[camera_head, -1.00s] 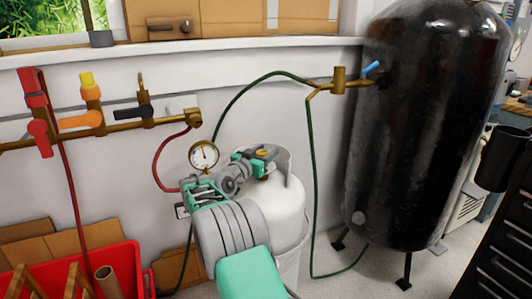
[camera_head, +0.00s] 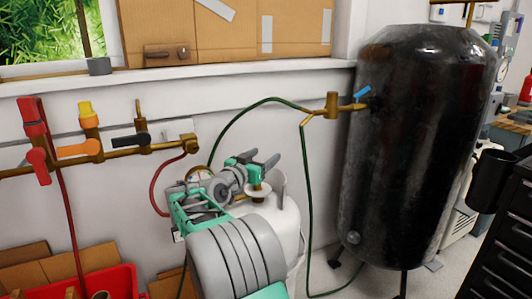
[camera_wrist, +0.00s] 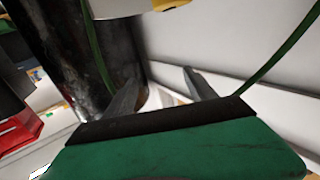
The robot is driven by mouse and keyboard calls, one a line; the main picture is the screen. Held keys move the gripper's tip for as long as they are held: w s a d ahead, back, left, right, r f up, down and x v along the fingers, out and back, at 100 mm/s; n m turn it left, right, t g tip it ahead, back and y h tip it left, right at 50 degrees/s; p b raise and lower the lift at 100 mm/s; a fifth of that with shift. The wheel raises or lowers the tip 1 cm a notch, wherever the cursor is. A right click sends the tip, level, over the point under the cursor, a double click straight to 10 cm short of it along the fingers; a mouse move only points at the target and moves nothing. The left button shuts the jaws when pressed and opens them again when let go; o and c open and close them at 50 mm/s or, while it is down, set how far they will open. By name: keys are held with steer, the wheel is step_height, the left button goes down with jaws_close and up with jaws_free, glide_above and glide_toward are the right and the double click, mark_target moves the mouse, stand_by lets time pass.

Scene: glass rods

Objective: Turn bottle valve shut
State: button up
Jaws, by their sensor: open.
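The white gas bottle (camera_head: 288,222) stands on the floor against the wall, partly hidden behind my arm. A small brass fitting (camera_head: 258,194) with a pale disc shows at its top, below my gripper. I cannot make out the valve's setting. My gripper (camera_head: 264,158) has its two grey fingers apart, with nothing seen between them, above and behind the brass fitting. The fingers also show spread and empty in the wrist view (camera_wrist: 160,82). A pale object with a yellow part (camera_wrist: 170,6) is cut off at that view's top edge; I cannot tell what it is.
A large black tank (camera_head: 410,150) stands at the right with a blue-handled valve (camera_head: 361,94). A green hose (camera_head: 308,200) hangs between it and the bottle. A brass manifold (camera_head: 110,152) with red, orange and black handles runs along the left wall. A red bin (camera_head: 105,280) sits below.

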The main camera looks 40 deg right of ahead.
steer(key=s+a+r+p, duration=0.1)
steer(key=s+a+r, duration=0.2)
steer(key=s, duration=0.3)
steer(key=shift+v, duration=0.95)
steer(key=shift+r+p, duration=0.25)
steer(key=shift+p, duration=0.1)
steer(key=a+r+n+t+y+p, duration=0.1)
steer(key=a+r+n+y+p, duration=0.3)
steer(key=a+p, duration=0.45)
steer(key=a+r+n+t+y+p, duration=0.1)
steer(key=a+r+n+y+p, duration=0.1)
steer(key=a+y+p, duration=0.65)
steer(key=s+a+r+n+g+y+p, duration=0.1)
steer(key=s+a+n+g+y+p, duration=0.1)
steer(key=s+a+n+p, duration=0.2)
steer(key=s+a+r+n+g+y+p, duration=0.2)
steer(key=s+a+n+p, duration=0.3)
steer(key=s+a+p, duration=0.5)
steer(key=a, duration=0.5)
steer(key=shift+s+r+y+p, duration=0.25)
steer(key=shift+s+y+p, duration=0.05)
steer(key=shift+y+p, duration=0.05)
steer(key=shift+c, duration=0.2)
